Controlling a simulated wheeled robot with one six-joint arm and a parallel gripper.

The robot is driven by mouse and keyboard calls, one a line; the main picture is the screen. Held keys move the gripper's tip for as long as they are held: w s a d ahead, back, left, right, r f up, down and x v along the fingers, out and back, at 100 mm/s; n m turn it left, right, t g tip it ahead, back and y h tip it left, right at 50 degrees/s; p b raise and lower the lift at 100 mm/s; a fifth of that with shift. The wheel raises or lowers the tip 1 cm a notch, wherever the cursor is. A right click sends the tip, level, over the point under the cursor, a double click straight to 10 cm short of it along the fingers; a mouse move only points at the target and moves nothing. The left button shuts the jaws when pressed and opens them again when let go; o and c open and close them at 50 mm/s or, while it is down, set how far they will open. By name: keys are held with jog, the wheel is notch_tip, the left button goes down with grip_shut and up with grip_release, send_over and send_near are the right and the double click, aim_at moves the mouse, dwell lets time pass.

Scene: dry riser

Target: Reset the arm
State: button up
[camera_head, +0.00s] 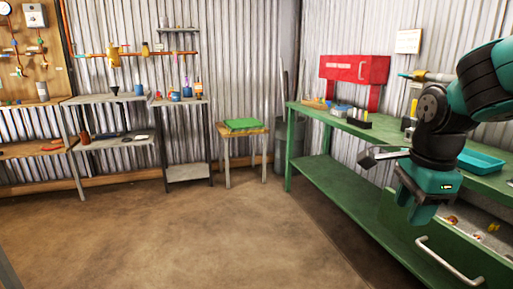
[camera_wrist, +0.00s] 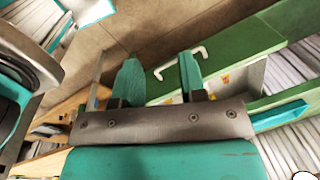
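My gripper (camera_head: 413,206) hangs at the right of the head view, pointing down in front of the green workbench. My arm is bent above it. In the wrist view the two teal fingers of my gripper (camera_wrist: 159,62) stand apart. Nothing is held between them; only the floor and part of the green bench show behind. The gripper looks clear of the bench and touches nothing that I can see.
The green workbench (camera_head: 345,185) runs along the right wall, with an open drawer (camera_head: 450,245) low near my gripper. A teal tray (camera_head: 480,160) is on its top. Shelves (camera_head: 110,98) and a small table (camera_head: 243,131) line the back. The middle floor is clear.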

jog(key=s+a+n+g+y, duration=0.1)
jog(key=s+a+n+y, duration=0.1)
jog(key=s+a+n, duration=0.85)
jog(key=s+a+n+y, duration=0.2)
jog(key=s+a+n, duration=0.35)
jog(key=n, duration=1.05)
notch_tip(320, 180, up, 21)
jog(key=w+p, duration=0.1)
jog(key=p, duration=2.1)
jog(key=shift+a+r, duration=0.15)
jog(key=shift+a, duration=0.15)
jog(key=shift+d, duration=0.15)
